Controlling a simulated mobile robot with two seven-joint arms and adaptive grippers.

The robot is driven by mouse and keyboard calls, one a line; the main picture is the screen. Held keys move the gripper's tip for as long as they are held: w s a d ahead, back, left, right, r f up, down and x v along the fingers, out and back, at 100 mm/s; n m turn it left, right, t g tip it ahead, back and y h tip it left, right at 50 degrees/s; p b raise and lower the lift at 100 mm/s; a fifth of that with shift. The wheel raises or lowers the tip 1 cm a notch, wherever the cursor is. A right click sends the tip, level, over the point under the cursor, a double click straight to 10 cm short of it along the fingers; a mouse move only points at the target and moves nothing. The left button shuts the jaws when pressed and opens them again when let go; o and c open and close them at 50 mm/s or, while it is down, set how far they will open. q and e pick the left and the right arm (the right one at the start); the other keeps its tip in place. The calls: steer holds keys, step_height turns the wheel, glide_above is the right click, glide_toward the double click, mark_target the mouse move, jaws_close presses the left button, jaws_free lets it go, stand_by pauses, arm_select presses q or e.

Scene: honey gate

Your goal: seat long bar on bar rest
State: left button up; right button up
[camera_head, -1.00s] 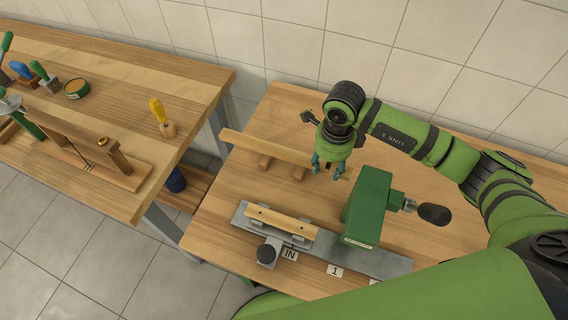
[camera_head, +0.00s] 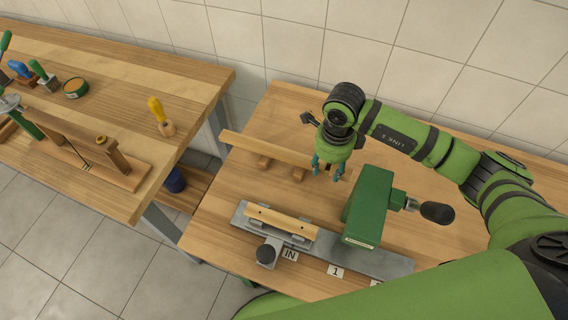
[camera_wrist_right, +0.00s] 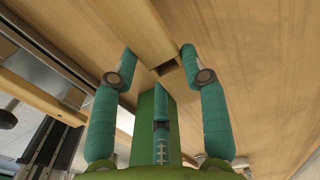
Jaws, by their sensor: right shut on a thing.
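The long bar (camera_head: 262,147) is a pale wooden strip on the right bench. It lies across the two small wooden blocks of the bar rest (camera_head: 298,174); I cannot tell whether it touches both. My right gripper (camera_head: 327,168) points down at the bar's right end, with its teal fingers shut on it. In the right wrist view the bar (camera_wrist_right: 136,22) runs up from between the fingertips (camera_wrist_right: 159,55), and the fingers partly frame its end. My left gripper is not in view.
A green housing (camera_head: 370,208) with a black-knobbed handle stands just right of the gripper. In front is a grey metal rail (camera_head: 385,262) carrying a shorter wooden strip (camera_head: 280,222). The left bench (camera_head: 205,85) holds several tools. A gap separates the benches.

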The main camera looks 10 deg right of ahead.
steer(key=shift+f+b, duration=0.6)
stand_by(0.3)
steer(key=shift+f+b, duration=0.5)
steer(key=shift+b, duration=0.45)
stand_by(1.7)
steer(key=shift+s, duration=0.1)
steer(key=o, duration=1)
steer(key=shift+o, duration=0.2)
steer(key=shift+r, duration=0.25)
steer(key=shift+r+p, duration=1)
steer(key=shift+r, duration=0.55)
